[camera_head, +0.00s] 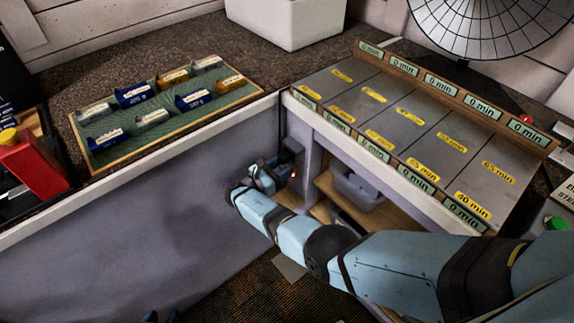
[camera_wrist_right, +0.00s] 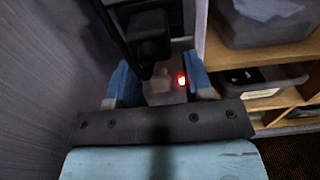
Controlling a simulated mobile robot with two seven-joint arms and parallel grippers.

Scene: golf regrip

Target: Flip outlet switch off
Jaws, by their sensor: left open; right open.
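The outlet (camera_head: 291,160) is a dark box low on the wall in the corner under the counter, with a red light glowing on it. In the right wrist view the outlet (camera_wrist_right: 165,96) shows between my fingers, with the red light near the right finger. A black plug with a cord (camera_wrist_right: 148,38) sits just above it. The switch itself is too blurred to make out. My right gripper (camera_head: 268,178) is open and empty, its fingers (camera_wrist_right: 163,82) on either side of the outlet face. Contact cannot be told. My left gripper (camera_head: 160,317) barely shows at the bottom edge, open.
A shelf unit with a grey bin (camera_head: 357,188) stands close to the right of the outlet. The counter edge (camera_head: 160,154) overhangs above. A green tray (camera_head: 168,124) of labelled blocks and a sloped board (camera_head: 400,110) with time labels are on top.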

